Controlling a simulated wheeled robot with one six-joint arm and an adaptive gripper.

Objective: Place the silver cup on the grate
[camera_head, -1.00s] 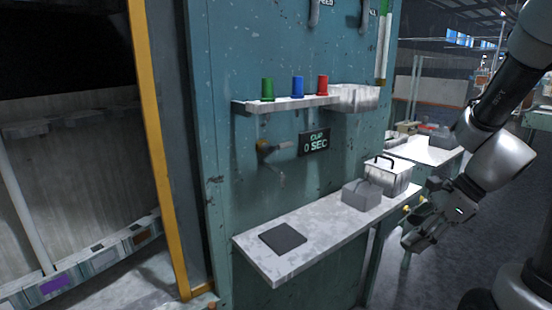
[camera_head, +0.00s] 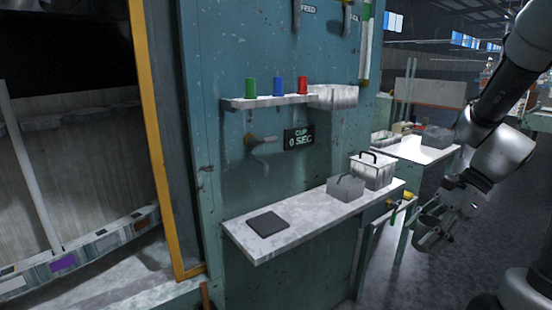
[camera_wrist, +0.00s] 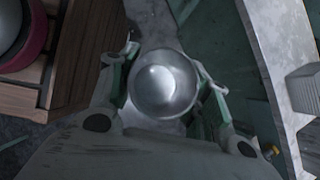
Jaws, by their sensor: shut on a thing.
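The silver cup (camera_wrist: 163,84) is seen end-on in the wrist view as a round, shiny metal shape. My gripper (camera_wrist: 165,66) is shut on it, with one finger on each side. In the head view my gripper (camera_head: 432,232) hangs at the right, to the right of the wall counter. A dark flat square (camera_head: 268,223) lies on the near left part of that counter, below a tap; it appears to be the grate, though no bars can be made out. Nothing stands on it.
The grey counter (camera_head: 300,222) also holds a grey box (camera_head: 345,188) and a lighter handled box (camera_head: 373,170) at its right end. A small shelf above carries green (camera_head: 250,87), blue (camera_head: 278,87) and red (camera_head: 302,85) cups. A tap (camera_head: 262,140) juts from the wall.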

